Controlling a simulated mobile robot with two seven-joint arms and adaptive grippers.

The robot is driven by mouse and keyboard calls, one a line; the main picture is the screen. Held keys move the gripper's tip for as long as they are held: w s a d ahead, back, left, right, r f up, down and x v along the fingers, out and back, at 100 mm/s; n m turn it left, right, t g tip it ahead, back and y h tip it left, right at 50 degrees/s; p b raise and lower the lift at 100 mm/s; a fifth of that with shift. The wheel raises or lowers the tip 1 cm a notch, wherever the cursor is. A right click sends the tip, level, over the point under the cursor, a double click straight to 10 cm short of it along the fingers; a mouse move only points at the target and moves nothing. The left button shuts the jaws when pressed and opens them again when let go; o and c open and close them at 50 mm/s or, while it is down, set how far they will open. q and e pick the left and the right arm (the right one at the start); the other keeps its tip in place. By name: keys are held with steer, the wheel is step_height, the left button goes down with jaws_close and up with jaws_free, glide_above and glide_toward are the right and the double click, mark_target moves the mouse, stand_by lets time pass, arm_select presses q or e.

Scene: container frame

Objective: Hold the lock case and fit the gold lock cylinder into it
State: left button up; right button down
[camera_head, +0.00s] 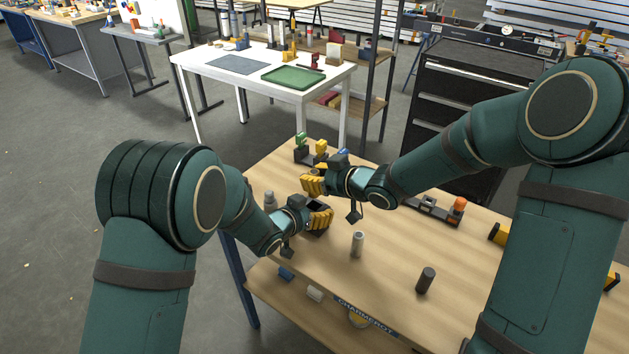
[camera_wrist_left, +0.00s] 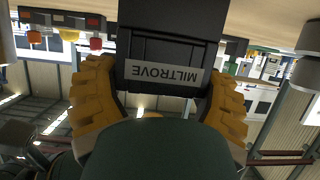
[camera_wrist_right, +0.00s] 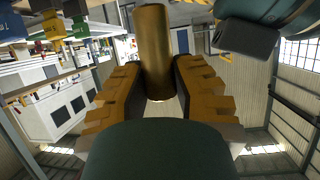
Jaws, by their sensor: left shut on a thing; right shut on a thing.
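The lock case (camera_wrist_left: 165,45) is a dark block with a pale MILTROVE label. My left gripper (camera_head: 319,218) is shut on it, with yellow fingers on both sides in the left wrist view. The gold lock cylinder (camera_wrist_right: 155,50) is a plain brass-coloured rod. My right gripper (camera_head: 312,184) is shut on it, and the rod stands out between the fingers in the right wrist view. In the head view the right gripper is just above the left one in the picture, with a small gap. The cylinder is hard to make out there, and the case is partly hidden by the left gripper.
Both grippers are over a wooden table (camera_head: 390,270). A pale cylinder (camera_head: 357,243) and a dark cylinder (camera_head: 426,280) stand on it. A rack with green and yellow pieces (camera_head: 310,150) is at the back, and a dark holder with an orange piece (camera_head: 440,210) at the right.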

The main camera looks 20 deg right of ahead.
steer(key=shift+r, duration=1.25)
steer(key=shift+f, duration=0.15)
steer(key=shift+f, duration=2.3)
steer(key=shift+f, duration=0.95)
steer(key=shift+r, duration=0.65)
steer(key=shift+f, duration=0.85)
stand_by(1.0)
steer(key=c, duration=0.8)
jaws_free()
